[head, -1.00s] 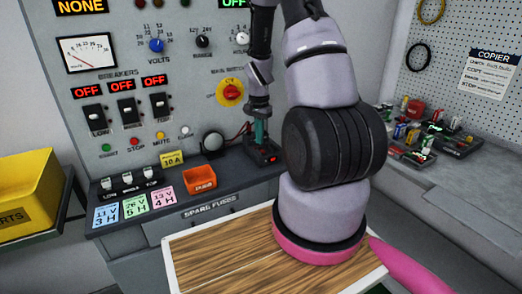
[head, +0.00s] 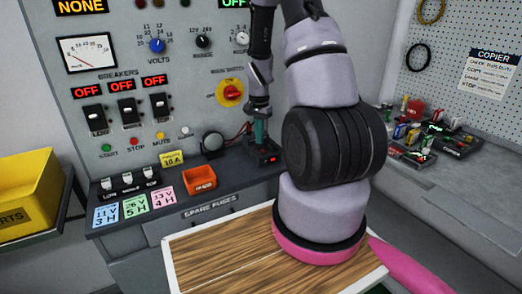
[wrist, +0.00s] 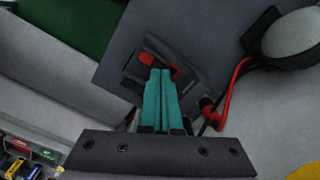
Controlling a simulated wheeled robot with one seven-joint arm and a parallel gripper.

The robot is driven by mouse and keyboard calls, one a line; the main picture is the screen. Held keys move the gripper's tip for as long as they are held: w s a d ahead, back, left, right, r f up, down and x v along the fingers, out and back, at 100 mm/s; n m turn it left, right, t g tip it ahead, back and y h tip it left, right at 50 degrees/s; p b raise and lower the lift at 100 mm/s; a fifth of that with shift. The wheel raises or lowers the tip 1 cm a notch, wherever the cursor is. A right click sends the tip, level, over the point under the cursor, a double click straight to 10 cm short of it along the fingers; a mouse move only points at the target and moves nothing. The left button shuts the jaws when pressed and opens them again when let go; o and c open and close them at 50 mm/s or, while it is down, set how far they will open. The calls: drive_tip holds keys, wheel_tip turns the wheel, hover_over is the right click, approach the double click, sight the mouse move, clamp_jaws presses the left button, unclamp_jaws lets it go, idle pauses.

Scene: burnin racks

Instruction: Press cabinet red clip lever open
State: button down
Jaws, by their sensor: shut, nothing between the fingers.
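The dark clip fixture (head: 262,151) sits on the cabinet's grey ledge, below the yellow and red rotary switch. In the wrist view it is a dark block (wrist: 190,80) with a red round part (wrist: 146,58) and a red piece (wrist: 174,71) beside the fingertips. Which red piece is the lever I cannot tell. My gripper (head: 260,135) points down over the fixture. Its teal fingers (wrist: 160,75) are together and empty, with the tips at or just over the block. Contact cannot be made out, and the fingers hide part of the block.
A round grey dome (head: 213,143) with red and black leads stands close to the fixture's left. An orange fuse bin (head: 199,180) is farther left on the ledge. The cabinet panel (head: 190,75) rises behind. Parts trays (head: 445,140) stand on the right bench.

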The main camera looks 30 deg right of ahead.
drive_tip(key=shift+f, duration=1)
idle(0.5)
drive_tip(key=shift+r, duration=2.5)
drive_tip(key=shift+r, duration=0.35)
drive_tip(key=s+a+r+n+t, duration=0.2)
drive_tip(key=a+r, duration=0.1)
drive_tip(key=r, duration=0.7)
drive_tip(key=s+a+r+n+t, duration=0.1)
drive_tip(key=s+a+r, duration=0.25)
drive_tip(key=r, duration=0.55)
drive_tip(key=s+a+r+n+t+y, duration=0.2)
drive_tip(key=s+a+r+n+t, duration=0.2)
drive_tip(key=s+r, duration=0.9)
drive_tip(key=s+a, duration=0.1)
drive_tip(key=a, duration=0.2)
